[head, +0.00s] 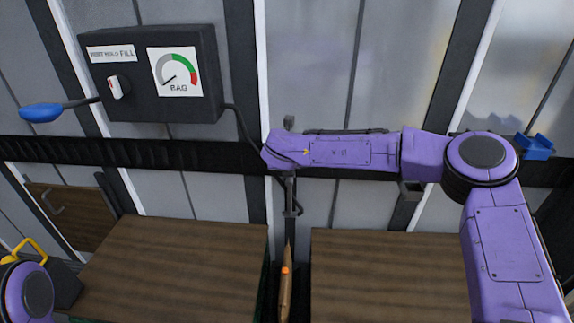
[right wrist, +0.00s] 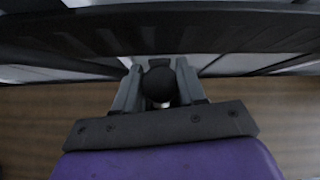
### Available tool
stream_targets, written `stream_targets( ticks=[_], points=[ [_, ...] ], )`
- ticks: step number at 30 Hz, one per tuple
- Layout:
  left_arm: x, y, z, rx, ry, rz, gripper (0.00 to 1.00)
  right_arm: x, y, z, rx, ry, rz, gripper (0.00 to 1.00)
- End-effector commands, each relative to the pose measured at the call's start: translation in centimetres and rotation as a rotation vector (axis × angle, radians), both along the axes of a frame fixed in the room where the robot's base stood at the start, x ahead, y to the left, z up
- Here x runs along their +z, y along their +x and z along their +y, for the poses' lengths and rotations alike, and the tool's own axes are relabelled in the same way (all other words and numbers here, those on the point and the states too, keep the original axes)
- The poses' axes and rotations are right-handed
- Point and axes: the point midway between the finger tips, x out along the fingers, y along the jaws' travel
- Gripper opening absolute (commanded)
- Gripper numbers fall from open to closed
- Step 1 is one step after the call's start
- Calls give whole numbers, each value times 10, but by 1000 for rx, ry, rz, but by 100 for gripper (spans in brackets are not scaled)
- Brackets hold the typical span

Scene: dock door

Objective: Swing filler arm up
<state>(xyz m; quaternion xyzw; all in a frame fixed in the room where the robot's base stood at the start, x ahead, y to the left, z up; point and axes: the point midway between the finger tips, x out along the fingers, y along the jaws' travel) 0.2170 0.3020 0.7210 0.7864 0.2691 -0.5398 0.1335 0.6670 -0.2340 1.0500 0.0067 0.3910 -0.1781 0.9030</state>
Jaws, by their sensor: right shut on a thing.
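My right gripper (right wrist: 158,78) is shut on a dark round-ended thing (right wrist: 160,82) in the right wrist view; I take this to be the filler arm's grip. In the head view my purple right arm reaches in from the right, and its wrist largely hides the gripper and what it holds. A thin dark rod (head: 290,225) hangs below the wrist, above a brown bag (head: 285,297) with an orange spot in the gap between two brown loads. A dark hose runs from the fill box (head: 150,100) to my wrist. My left gripper is out of view.
A blue-ended lever (head: 40,112) sticks out left of the fill box, whose gauge is marked BAG. Brown loads stand left (head: 180,265) and right (head: 390,275). A black rail (head: 100,152) crosses the wall. A yellow handle (head: 30,245) is at lower left.

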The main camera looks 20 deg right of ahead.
Motion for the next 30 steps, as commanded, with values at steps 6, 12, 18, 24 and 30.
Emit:
stream_targets(
  ticks=[6, 12, 18, 24, 30],
  points=[
    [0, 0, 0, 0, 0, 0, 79, -3, 0, -1, -1, -2, 5, 63],
    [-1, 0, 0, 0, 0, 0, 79, -1, -1, 1, 0, -1, 3, 63],
    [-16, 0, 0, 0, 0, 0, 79, 21, -21, 12, 2, 0, -2, 63],
    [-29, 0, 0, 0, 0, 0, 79, 53, -50, 26, 0, -1, 2, 63],
    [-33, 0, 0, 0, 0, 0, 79, 70, -63, 32, 0, 0, 5, 63]
  ],
)
